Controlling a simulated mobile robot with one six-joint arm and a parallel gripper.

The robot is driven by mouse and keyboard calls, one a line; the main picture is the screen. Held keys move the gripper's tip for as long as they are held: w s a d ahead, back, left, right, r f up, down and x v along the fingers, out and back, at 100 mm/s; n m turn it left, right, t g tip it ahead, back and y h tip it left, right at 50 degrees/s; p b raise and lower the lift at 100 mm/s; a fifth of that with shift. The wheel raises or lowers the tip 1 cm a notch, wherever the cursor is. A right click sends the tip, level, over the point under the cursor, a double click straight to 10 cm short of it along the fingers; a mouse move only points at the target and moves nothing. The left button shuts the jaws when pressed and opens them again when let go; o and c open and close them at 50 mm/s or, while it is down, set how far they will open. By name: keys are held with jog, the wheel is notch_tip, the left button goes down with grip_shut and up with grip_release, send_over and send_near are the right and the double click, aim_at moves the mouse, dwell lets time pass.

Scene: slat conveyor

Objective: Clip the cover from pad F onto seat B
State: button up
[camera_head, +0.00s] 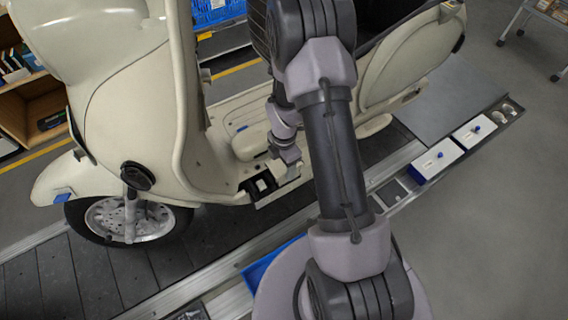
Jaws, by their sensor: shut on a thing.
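I cannot tell whether the cover touches the scooter. No letters are readable, so I cannot tell which place is seat B or pad F.
The scooter stands on a dark slat conveyor (60,285) with metal rails. Dark recesses (388,193) and a blue tray (262,268) lie along the near ledge. My arm crosses the middle and hides part of the scooter.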

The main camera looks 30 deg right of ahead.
jog(key=shift+f, duration=0.35)
jog(key=shift+f+b, duration=0.5)
dwell(1.0)
jog(key=o, duration=1.6)
jog(key=shift+o, duration=0.2)
jog(key=shift+r, duration=0.1)
